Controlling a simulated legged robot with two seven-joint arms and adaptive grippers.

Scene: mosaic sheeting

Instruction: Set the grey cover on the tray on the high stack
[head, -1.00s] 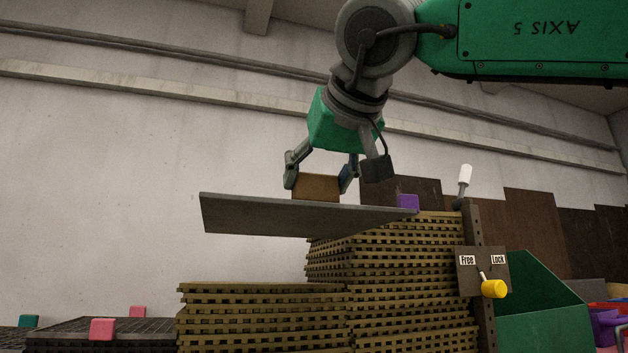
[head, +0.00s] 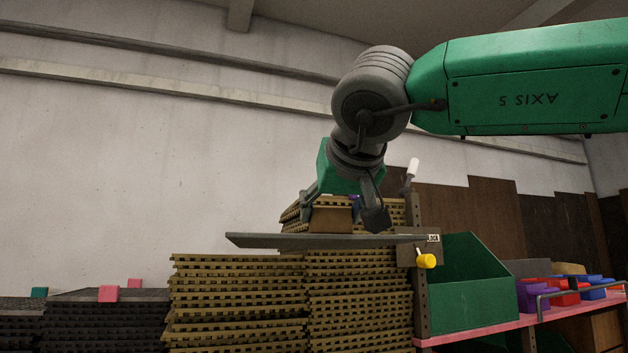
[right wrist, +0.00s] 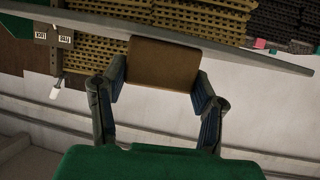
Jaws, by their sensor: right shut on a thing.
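The grey cover (head: 270,241) is a thin flat sheet with a brown block handle (head: 330,220) on top. My right gripper (head: 337,208) is shut on that handle and holds the cover roughly level. In the head view the cover crosses in front of the high stack (head: 358,300) of yellow-brown trays, below the stack's top edge. The tray on top of the high stack (head: 292,213) shows only partly behind the gripper. In the right wrist view the cover (right wrist: 265,62) lies beyond the handle (right wrist: 163,62), between both fingers. My left gripper is not in view.
A lower stack (head: 235,305) stands left of the high one. Dark trays (head: 90,325) with pink clips (head: 108,293) are far left. A post with a white-tipped lever (head: 413,168) and yellow knob (head: 427,261) stands right, close to the cover's end. A green bin (head: 470,285) is beyond.

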